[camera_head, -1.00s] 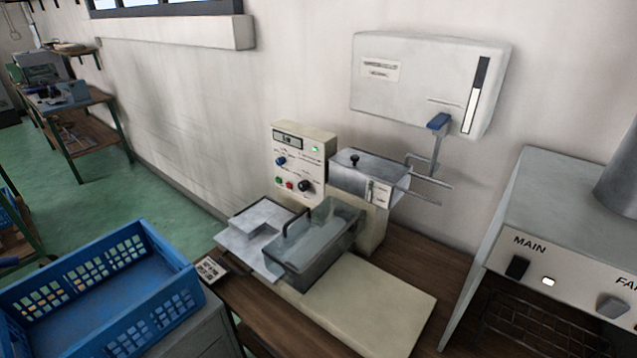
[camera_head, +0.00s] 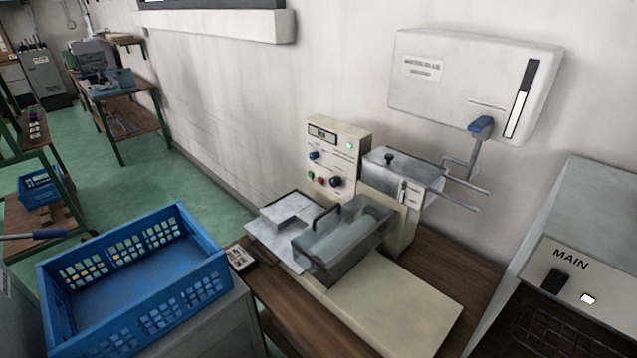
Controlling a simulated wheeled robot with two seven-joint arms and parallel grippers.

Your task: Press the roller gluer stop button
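The roller gluer (camera_head: 402,300) is a cream machine on a brown wooden bench, with an upright control panel (camera_head: 345,166) at its back left. The panel has a small display, a lit green lamp (camera_head: 349,146), a blue knob (camera_head: 313,156) and a black knob (camera_head: 336,182). Low on the panel are a green button (camera_head: 311,175) and a red button (camera_head: 320,180). Their labels are too small to read, so I cannot tell from text which is stop. A clear cover with a dark handle stands in front of the panel. Neither of my grippers is in view.
A blue crate (camera_head: 215,292) sits on a grey cabinet at the front left. A white wall dispenser with a blue lever (camera_head: 481,126) hangs behind the gluer. A grey unit marked MAIN (camera_head: 604,215) stands at right. Green floor (camera_head: 190,190) is open at left.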

